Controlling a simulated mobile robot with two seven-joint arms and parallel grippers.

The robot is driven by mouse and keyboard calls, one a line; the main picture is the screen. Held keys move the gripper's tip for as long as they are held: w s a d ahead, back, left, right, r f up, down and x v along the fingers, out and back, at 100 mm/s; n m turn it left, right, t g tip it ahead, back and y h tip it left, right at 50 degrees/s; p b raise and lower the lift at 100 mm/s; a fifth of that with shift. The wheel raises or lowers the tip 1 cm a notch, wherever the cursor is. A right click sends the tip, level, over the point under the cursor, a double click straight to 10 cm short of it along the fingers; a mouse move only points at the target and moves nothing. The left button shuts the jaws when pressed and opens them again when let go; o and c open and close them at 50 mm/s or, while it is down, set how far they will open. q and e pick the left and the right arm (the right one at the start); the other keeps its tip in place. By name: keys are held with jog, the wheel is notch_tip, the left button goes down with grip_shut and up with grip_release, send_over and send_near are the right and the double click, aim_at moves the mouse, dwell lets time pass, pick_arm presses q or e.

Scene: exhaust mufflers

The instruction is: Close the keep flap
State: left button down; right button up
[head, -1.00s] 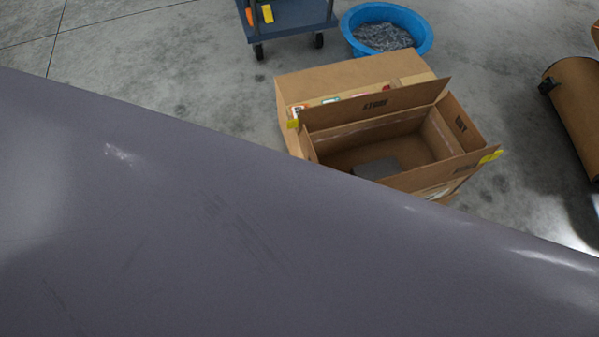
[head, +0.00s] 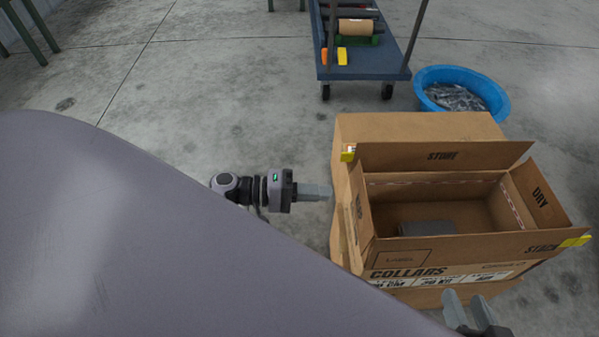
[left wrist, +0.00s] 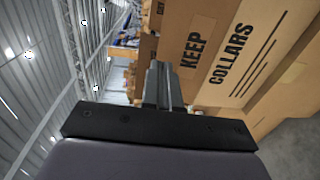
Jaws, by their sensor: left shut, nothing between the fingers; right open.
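An open cardboard carton (head: 440,262) stands right of centre in the head view, its flaps upright or tilted outward. The keep flap (head: 362,208) appears to be the steep left one, its lettering hard to read there. In the left wrist view the word KEEP shows on the keep flap (left wrist: 193,50), right of my fingers. My left gripper (head: 326,192) is shut and empty, just left of the carton; its fingers also show in the left wrist view (left wrist: 158,72). My right gripper (head: 470,310) is open and empty at the carton's front side. A grey part (head: 426,228) lies inside.
Another brown box (head: 410,127) sits directly behind and beneath the carton's rear. A blue tub (head: 462,76) of metal pieces and a blue cart (head: 365,62) stand farther back. My own grey body covers the lower left. The floor left of the carton is clear.

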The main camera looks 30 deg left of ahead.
aim_at(365, 194)
pick_arm(q)
jog(key=b+x, duration=0.1)
jog(key=x, duration=0.6)
jog(key=shift+d, duration=0.1)
pick_arm(e)
jog(key=shift+w+a+f+y, duration=0.15)
jog(key=shift+a+f+y, duration=0.05)
jog(key=shift+a+y, duration=0.25)
jog(key=shift+r, duration=0.1)
